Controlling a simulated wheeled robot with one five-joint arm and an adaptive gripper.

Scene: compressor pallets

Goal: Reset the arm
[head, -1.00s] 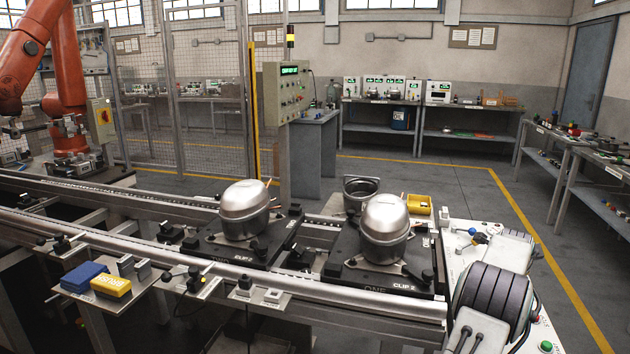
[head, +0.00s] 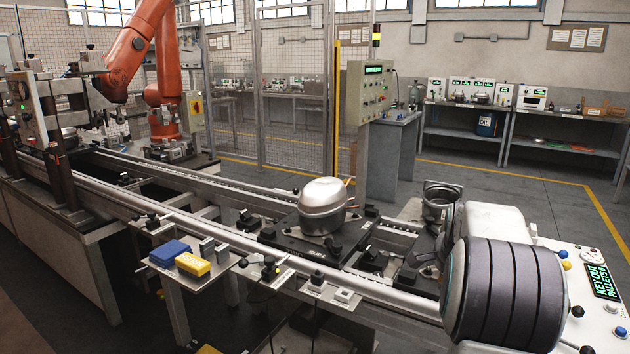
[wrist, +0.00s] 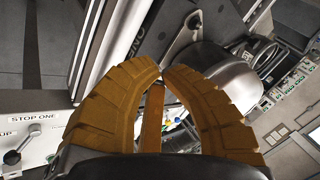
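My gripper (wrist: 165,68) shows in the wrist view as two curved yellow-brown fingers. Their tips come together with at most a sliver between them, and nothing is held. It is not visible in the head view, where my thick ribbed grey arm link (head: 505,290) fills the lower right. In the wrist view a metal compressor (wrist: 222,78) on a dark pallet (wrist: 165,38) lies beyond the fingertips; how far is unclear. In the head view a silver-domed compressor (head: 323,195) stands upright on a black pallet (head: 300,238) on the conveyor.
A conveyor rail (head: 225,237) runs from upper left to lower right. A side shelf holds a blue block (head: 170,253) and a yellow block (head: 193,265). A control box (head: 372,88) stands behind the conveyor. An orange robot arm (head: 160,90) stands at the fence. A labelled white panel (head: 590,290) is at right.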

